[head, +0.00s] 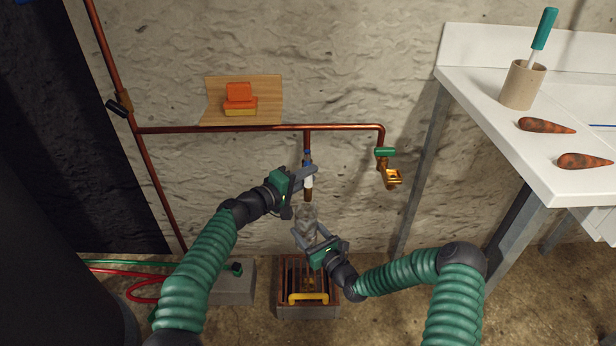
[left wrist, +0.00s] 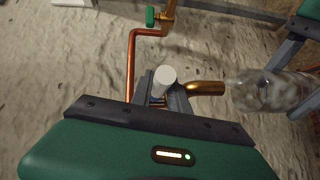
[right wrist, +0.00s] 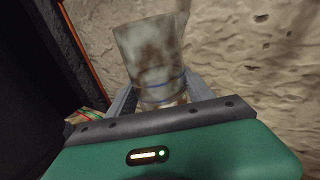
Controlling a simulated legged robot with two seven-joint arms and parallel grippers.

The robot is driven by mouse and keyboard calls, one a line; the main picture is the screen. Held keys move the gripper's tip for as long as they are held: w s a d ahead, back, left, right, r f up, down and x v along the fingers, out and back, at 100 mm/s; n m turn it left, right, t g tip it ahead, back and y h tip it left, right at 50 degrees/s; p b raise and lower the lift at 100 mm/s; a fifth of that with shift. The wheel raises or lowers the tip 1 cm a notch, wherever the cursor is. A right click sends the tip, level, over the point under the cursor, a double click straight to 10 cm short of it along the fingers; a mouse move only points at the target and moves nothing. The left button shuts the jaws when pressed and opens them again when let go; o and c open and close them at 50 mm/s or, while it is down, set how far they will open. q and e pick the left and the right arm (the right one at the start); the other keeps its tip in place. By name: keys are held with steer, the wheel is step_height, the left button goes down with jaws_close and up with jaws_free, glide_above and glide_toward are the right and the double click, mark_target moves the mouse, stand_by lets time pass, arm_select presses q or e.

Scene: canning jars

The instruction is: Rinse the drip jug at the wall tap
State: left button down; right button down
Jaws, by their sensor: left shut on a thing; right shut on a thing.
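The drip jug (head: 306,215) is clear, with brownish smears and a blue band that shows in the right wrist view (right wrist: 150,50). My right gripper (head: 312,240) is shut on it and holds it above the floor grate, its mouth just below the wall tap's brass spout (left wrist: 205,88). The wall tap (head: 308,192) hangs from the copper pipe. My left gripper (head: 304,176) is shut at the tap, with the tap's white cylindrical part (left wrist: 165,80) between its fingers. I cannot tell whether water is running.
A floor drain box (head: 308,312) with a yellow handle stands below. A second brass tap (head: 389,172) with a green handle is to the right. A wooden shelf (head: 216,100) holds an orange-red block. A white table (head: 480,70) stands at right.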

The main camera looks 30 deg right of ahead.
arm_select(q)
steer(key=shift+f+t, duration=0.3)
steer(key=shift+f, duration=0.1)
steer(key=shift+s+d+n, duration=0.1)
steer(key=shift+d+n, duration=0.1)
steer(key=shift+n, duration=0.2)
steer(key=shift+s+d+n+t+y, duration=0.4)
steer(key=shift+d+n+t+y, duration=0.3)
steer(key=shift+t, duration=0.4)
steer(key=c, duration=1.5)
jaws_free()
steer(key=shift+c, duration=0.2)
steer(key=shift+r, duration=0.15)
steer(key=shift+r, duration=0.1)
